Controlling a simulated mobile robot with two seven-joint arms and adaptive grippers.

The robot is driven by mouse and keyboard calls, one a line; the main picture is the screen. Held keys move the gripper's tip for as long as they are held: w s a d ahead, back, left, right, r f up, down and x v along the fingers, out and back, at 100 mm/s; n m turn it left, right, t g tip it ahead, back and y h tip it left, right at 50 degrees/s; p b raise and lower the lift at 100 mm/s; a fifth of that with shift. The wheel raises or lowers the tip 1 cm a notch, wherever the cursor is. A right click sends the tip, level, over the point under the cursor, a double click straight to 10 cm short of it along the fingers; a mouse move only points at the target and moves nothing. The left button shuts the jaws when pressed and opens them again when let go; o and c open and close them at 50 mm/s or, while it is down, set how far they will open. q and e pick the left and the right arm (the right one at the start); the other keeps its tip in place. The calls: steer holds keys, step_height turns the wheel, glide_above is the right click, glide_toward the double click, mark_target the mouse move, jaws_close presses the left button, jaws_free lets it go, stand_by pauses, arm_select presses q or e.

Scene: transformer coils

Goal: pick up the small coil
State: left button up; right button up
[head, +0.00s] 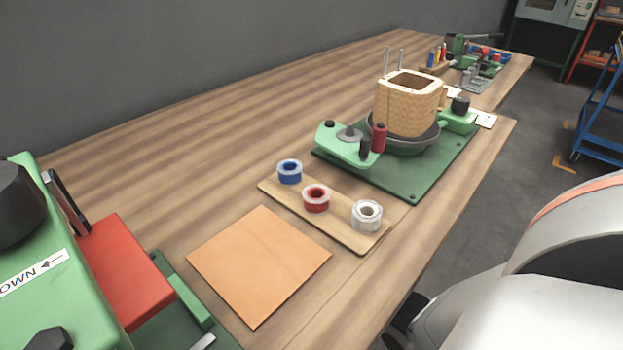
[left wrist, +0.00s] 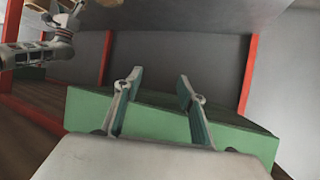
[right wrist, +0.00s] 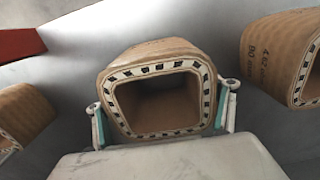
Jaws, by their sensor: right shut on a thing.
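The small coil (right wrist: 160,95) is a tan, rounded-square ring with a black-and-white dashed end face and a dark hollow middle. It shows in the right wrist view between the two fingers of my right gripper (right wrist: 163,98), which is shut on its outer sides. Whether the coil touches what is under it cannot be told. My left gripper (left wrist: 160,75) is open and empty, its fingers apart in front of a green block. Neither gripper shows in the head view.
Other tan coils stand at the right (right wrist: 285,60) and left (right wrist: 22,115) of the held one, on a grey surface. In the head view, a wound coil (head: 408,105) sits on a green machine (head: 400,185). Tape rolls stand on a wooden board (head: 340,232) beside an orange sheet (head: 258,265).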

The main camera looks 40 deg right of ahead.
steer(key=r, duration=0.2)
steer(key=w+r+p, duration=0.1)
steer(key=r, duration=0.1)
steer(key=shift+w+p, duration=0.15)
steer(key=shift+p, duration=0.15)
steer(key=shift+s+f+p, duration=0.15)
steer(key=shift+s+p, duration=0.15)
steer(key=shift+s, duration=0.7)
steer(key=s, duration=0.1)
steer(key=s+p, duration=0.1)
steer(key=s, duration=0.1)
steer(key=s+p, duration=0.1)
steer(key=s, duration=0.1)
steer(key=shift+s+d, duration=0.2)
steer(key=shift+d, duration=0.1)
arm_select(q)
steer(key=s+a+f+m+g+y+p, duration=0.1)
steer(key=s+a+f+p, duration=0.1)
steer(key=a+p, duration=0.2)
steer(key=shift+s+a+f+y, duration=0.25)
steer(key=shift+a+y, duration=0.15)
steer(key=shift+a, duration=0.4)
arm_select(e)
steer(key=s+f, duration=0.1)
steer(key=s, duration=1)
steer(key=shift+s+d, duration=0.25)
steer(key=shift+d, duration=0.15)
arm_select(q)
steer(key=shift+s, duration=0.1)
